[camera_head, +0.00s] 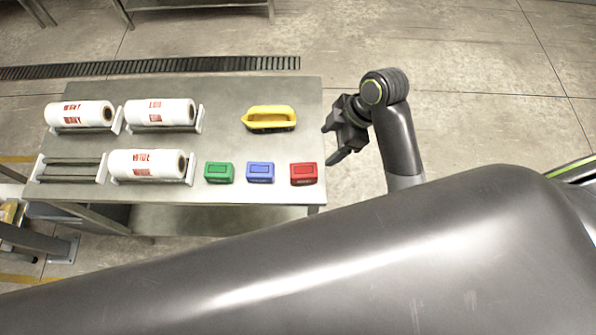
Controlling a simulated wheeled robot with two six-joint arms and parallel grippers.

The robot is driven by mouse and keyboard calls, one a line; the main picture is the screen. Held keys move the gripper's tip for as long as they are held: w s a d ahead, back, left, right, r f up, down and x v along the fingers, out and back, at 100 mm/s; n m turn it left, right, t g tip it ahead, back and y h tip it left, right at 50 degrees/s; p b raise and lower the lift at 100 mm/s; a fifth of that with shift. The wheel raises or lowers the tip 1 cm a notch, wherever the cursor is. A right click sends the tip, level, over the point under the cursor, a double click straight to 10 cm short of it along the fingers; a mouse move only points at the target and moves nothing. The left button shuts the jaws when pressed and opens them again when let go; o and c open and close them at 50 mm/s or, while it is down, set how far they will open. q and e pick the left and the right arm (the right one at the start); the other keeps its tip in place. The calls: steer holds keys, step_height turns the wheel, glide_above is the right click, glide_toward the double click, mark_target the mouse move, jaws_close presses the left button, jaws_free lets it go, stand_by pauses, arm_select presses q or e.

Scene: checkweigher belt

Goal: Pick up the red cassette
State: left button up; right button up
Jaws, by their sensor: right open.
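The red cassette (304,174) sits upright near the front right corner of the grey metal table (225,110). A blue cassette (260,173) and a green cassette (219,173) stand in a row to its left, with gaps between them. My right gripper (329,144) is open and empty, just off the table's right edge, above and to the right of the red cassette and apart from it. My left gripper is not in view.
A yellow handled tool (270,118) lies behind the cassettes. White labelled rolls (147,164) rest in holders on the left half; one holder (70,168) is empty. The table's middle is clear. A large grey link of my arm crosses the foreground.

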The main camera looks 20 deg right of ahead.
steer(key=p, duration=0.2)
glide_toward(305, 170)
steer(key=x, duration=0.5)
steer(key=shift+a+f, duration=0.15)
steer(key=shift+a, duration=0.15)
steer(key=shift+a+f, duration=0.15)
steer(key=shift+f, duration=0.3)
steer(key=p+x, duration=0.1)
steer(key=x, duration=0.1)
steer(key=shift+w+f, duration=0.15)
steer(key=shift+f, duration=0.3)
steer(key=shift+a+f+p, duration=0.25)
steer(key=shift+f+p, duration=0.05)
steer(key=shift+f, duration=0.35)
steer(key=c, duration=1.1)
